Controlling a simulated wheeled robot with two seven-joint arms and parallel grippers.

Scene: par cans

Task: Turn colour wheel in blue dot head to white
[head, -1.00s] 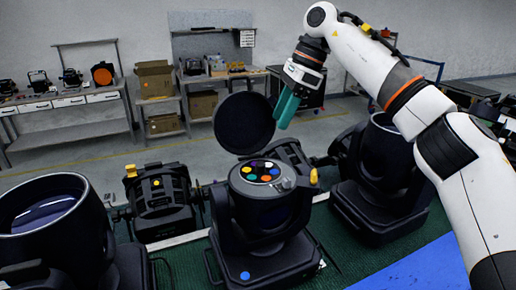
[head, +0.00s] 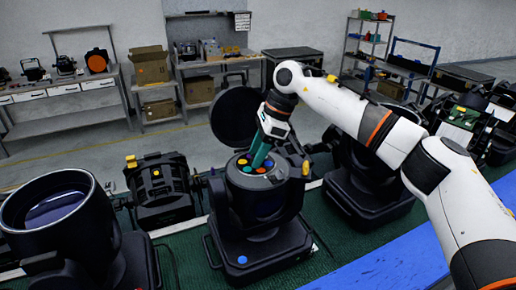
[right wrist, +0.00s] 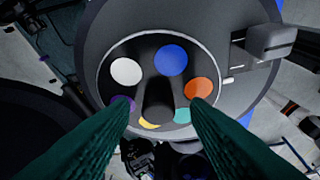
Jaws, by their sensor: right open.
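The blue dot head (head: 258,212) stands in the middle of the green mat, with a blue dot (head: 242,260) on its base. Its round black lid (head: 228,119) stands open behind the top. The colour wheel (head: 242,170) inside is partly hidden by my right gripper (head: 256,165). In the right wrist view the wheel shows a white filter (right wrist: 126,71), a blue one (right wrist: 171,60), an orange one (right wrist: 199,88), plus purple, yellow and teal ones partly behind the fingers. My right gripper (right wrist: 158,112) is open over the wheel, a dark central hub (right wrist: 158,100) between its fingers. Contact cannot be told.
A head with a large open lens (head: 62,210) stands at left, a smaller black fixture (head: 160,188) beside it. Another head (head: 368,180) stands close at right. A blue strip (head: 385,268) runs along the front right. Benches and shelves stand behind, across clear floor.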

